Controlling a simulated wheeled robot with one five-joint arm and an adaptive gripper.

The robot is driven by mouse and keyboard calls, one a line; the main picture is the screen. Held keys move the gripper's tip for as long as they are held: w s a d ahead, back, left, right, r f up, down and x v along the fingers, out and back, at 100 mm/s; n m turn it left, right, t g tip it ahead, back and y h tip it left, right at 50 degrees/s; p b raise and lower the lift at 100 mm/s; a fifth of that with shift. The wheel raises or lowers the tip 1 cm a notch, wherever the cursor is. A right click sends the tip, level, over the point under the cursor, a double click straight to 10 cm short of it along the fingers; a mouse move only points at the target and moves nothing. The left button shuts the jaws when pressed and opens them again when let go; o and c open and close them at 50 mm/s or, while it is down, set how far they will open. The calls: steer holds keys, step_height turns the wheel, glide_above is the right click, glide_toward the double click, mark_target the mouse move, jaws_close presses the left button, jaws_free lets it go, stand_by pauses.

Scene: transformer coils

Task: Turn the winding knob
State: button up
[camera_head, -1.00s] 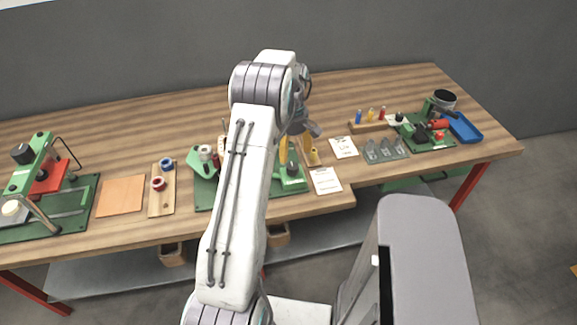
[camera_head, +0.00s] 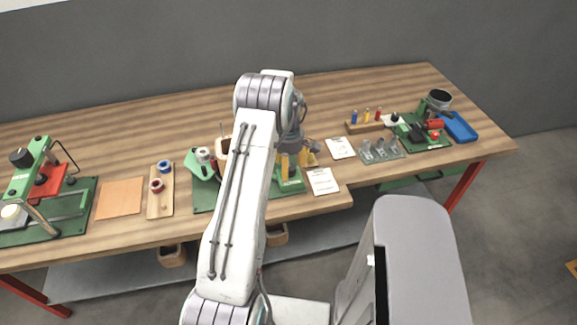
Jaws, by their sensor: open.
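The coil winder stands on a green base plate (camera_head: 203,196) at the middle of the bench. Its left green bracket (camera_head: 197,169) with a white and dark red part shows left of my arm, and its right green block (camera_head: 290,184) shows right of it. My arm covers the middle of the winder. I cannot make out the winding knob; it may be hidden behind my arm or gripper. My gripper (camera_head: 297,163), with yellow fingers pointing down, is open over the right end of the winder, close to the green block. Whether it touches anything is unclear.
A spool rack (camera_head: 161,205), an orange-brown mat (camera_head: 120,197) and a green press (camera_head: 32,180) stand to the left. White cards (camera_head: 323,181), a grey-green holder (camera_head: 383,152), another green station (camera_head: 425,128) and a blue tray (camera_head: 460,127) lie to the right. The back of the bench is clear.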

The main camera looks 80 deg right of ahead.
steer(key=shift+f, duration=0.45)
steer(key=c, duration=1.2)
